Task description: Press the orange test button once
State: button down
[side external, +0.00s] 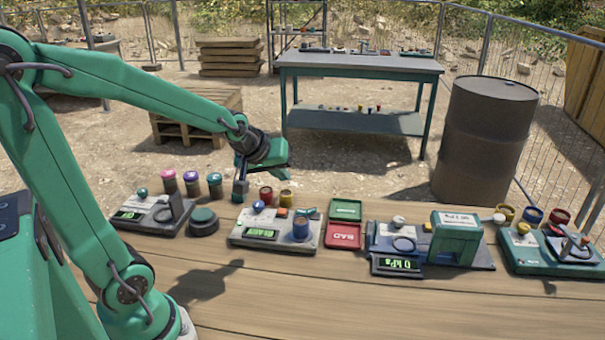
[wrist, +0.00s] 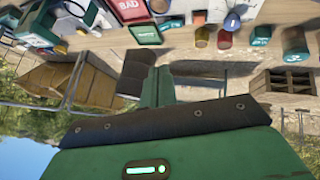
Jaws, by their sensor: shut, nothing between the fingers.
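A small orange button (side external: 282,212) shows on top of the middle grey device (side external: 240,240), whose green display is lit. A blue cylinder (side external: 301,229) and a blue ball (side external: 258,206) are on the same device. My gripper (side external: 240,192) is shut and empty. In the wrist view, my shut fingers (wrist: 157,86) show at the centre, and I cannot make out the orange button there.
Red (side external: 266,195) and yellow (side external: 286,198) cups stand behind the device. A green tray (side external: 345,209) and a red BAD tray (side external: 343,235) lie to its right. A round dark button unit (side external: 203,221) is to its left. The front of the wooden table (side external: 330,305) is clear.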

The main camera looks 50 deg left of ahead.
aim_at(280, 213)
jog(key=w+a+f+n+y, duration=0.1)
jog(key=w+a+f+n, duration=0.3)
jog(key=a, duration=0.4)
jog(key=shift+w+a+f+n+t+y, duration=0.35)
jog(key=shift+f+n, duration=0.25)
jog(key=shift+f, duration=0.2)
jog(key=shift+d+f, duration=0.1)
jog(key=shift+f, duration=4.3)
jog(key=shift+s+f, duration=0.1)
jog(key=shift+f, duration=0.85)
jog(key=shift+r, duration=0.95)
jog(key=shift+r, duration=0.1)
